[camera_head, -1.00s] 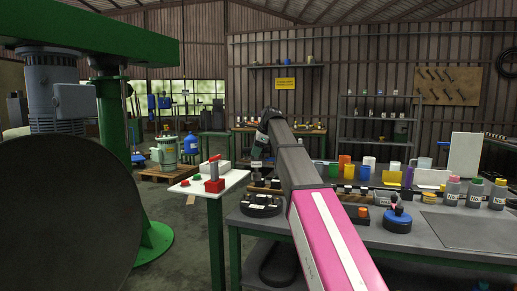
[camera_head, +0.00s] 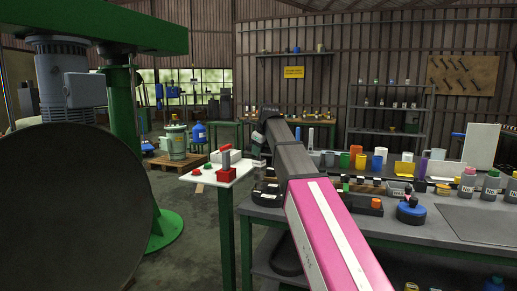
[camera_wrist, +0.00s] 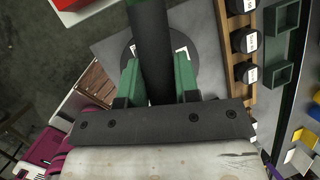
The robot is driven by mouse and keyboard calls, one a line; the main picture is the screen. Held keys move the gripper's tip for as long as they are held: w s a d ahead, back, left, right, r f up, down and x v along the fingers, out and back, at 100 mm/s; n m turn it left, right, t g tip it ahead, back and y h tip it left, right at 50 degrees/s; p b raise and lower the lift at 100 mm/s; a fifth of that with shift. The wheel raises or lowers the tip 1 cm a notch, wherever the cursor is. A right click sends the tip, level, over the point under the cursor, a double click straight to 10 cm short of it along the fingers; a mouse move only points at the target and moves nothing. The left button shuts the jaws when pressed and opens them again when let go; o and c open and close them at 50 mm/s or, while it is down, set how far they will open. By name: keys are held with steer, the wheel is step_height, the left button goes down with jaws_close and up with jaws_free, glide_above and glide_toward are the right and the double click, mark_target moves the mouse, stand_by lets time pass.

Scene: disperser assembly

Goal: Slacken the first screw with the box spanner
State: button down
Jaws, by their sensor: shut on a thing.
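My gripper (camera_wrist: 157,80) has its two green fingers shut on a dark cylinder (camera_wrist: 152,45), which looks like the box spanner's shaft or handle; its far end is out of view. In the head view my gripper (camera_head: 258,148) hangs near the bench's left end. Below the cylinder in the wrist view is a round dark stand (camera_wrist: 200,62) with white labels. I cannot tell whether the cylinder touches the stand. The disperser, with a green beam (camera_head: 130,28) and a grey motor (camera_head: 65,75), stands at the left. No screw can be made out.
The bench (camera_head: 455,245) holds cups, bottles and trays at the right. A small white-topped table (camera_head: 240,170) with a red-handled device stands left of the bench. A large dark disc (camera_head: 75,215) fills the lower left. Floor shows between the disc and the small table.

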mark_target(259, 159)
steer(key=m, duration=0.2)
steer(key=m+h, duration=0.1)
steer(key=m, duration=0.1)
steer(key=m+h, duration=0.1)
steer(key=m, duration=0.1)
steer(key=shift+f+t, duration=0.3)
steer(key=shift+f, duration=0.1)
steer(key=shift+f, duration=1.7)
steer(key=shift+n+y, duration=0.9)
steer(key=shift+n, duration=1.7)
steer(key=shift+n+g+y, duration=0.45)
steer(key=shift+n+g, duration=0.1)
steer(key=shift+n, duration=0.85)
steer(key=shift+n+g+y, duration=0.45)
steer(key=shift+n+g, duration=0.1)
steer(key=shift+n, duration=0.85)
steer(key=shift+m, duration=0.3)
steer(key=shift+r, duration=0.2)
